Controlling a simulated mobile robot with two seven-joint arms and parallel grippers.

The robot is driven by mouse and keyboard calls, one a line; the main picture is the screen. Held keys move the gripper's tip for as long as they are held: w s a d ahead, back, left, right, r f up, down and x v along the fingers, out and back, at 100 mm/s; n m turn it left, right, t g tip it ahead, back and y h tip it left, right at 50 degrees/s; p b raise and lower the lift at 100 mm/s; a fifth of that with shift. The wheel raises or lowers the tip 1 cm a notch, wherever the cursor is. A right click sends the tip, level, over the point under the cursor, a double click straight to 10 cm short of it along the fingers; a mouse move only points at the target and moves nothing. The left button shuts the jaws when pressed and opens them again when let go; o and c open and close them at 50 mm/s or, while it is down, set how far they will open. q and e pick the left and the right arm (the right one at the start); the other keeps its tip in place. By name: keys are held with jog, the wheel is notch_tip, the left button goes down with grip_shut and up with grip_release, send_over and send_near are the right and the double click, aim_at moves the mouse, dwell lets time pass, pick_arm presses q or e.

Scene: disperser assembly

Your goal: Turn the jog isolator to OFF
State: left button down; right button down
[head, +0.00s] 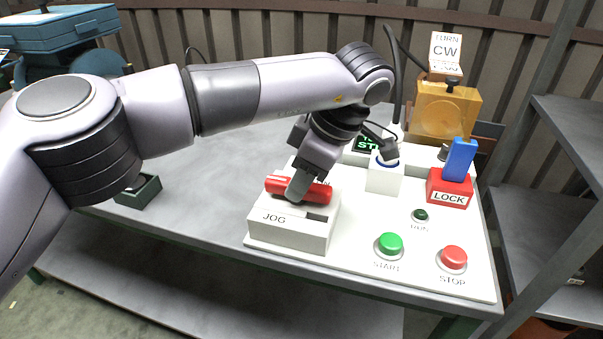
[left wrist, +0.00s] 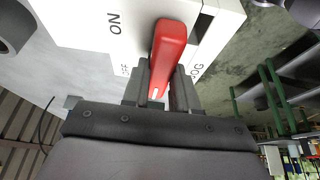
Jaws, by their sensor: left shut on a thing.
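The jog isolator is a white box (head: 290,234) marked JOG on the front of the white panel, with a red handle (head: 318,193) on top. In the head view the handle lies roughly left to right. My left gripper (head: 297,195) reaches down from above and is shut on the handle's middle. In the left wrist view the red handle (left wrist: 170,45) runs between the two fingers (left wrist: 160,88). My right gripper is in neither view.
Right of the isolator are a green START button (head: 389,244), a red STOP button (head: 453,258), a dark RUN lamp (head: 420,215) and a red LOCK block (head: 449,190) with a blue piece (head: 460,160). A dark green tray (head: 138,191) sits left. The table between is clear.

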aim_at(319, 188)
pick_arm(q)
jog(key=shift+s+f, duration=0.1)
jog(key=shift+f, duration=0.05)
dwell(0.3)
jog(key=c, duration=0.9)
grip_release()
jog(key=v, duration=0.7)
